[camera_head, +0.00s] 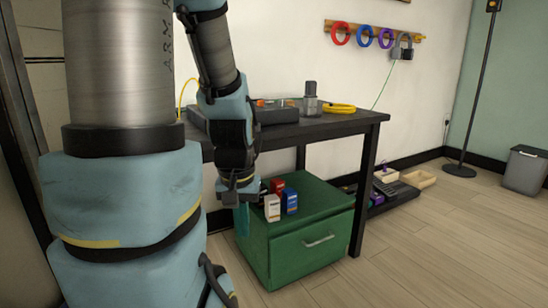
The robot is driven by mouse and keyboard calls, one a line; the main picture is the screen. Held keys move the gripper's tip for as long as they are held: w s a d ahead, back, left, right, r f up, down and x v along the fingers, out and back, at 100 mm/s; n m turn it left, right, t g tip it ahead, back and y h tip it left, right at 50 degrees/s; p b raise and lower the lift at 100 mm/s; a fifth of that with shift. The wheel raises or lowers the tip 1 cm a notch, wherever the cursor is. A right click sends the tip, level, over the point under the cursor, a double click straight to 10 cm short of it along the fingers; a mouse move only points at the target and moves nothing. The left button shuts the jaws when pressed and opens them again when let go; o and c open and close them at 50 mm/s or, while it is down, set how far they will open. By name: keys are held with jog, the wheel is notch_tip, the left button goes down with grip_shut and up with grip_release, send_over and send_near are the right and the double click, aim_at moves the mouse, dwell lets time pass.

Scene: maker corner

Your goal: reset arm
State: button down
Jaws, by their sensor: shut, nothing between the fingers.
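My arm fills the left of the head view, with its last links hanging down in front of the black table (345,127). My gripper (243,217) points downward beside the green cabinet (315,203), near its left top edge. It is shut with nothing held. Its fingertips are small and partly hard to make out against the cabinet. White, blue and red small boxes stand on the cabinet top just right of the gripper: a white box (272,208), a blue box (290,202) and a red box (277,187).
On the table are a yellow coil (339,108) and a grey device (311,98). Coloured rings hang on a wall rack (374,34). A grey bin (524,169) stands far right. The floor at front right is clear.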

notch_tip(320, 180, up, 33)
jog(key=p, duration=3.1)
jog(key=shift+r+p, duration=0.15)
jog(key=shift+p, duration=0.25)
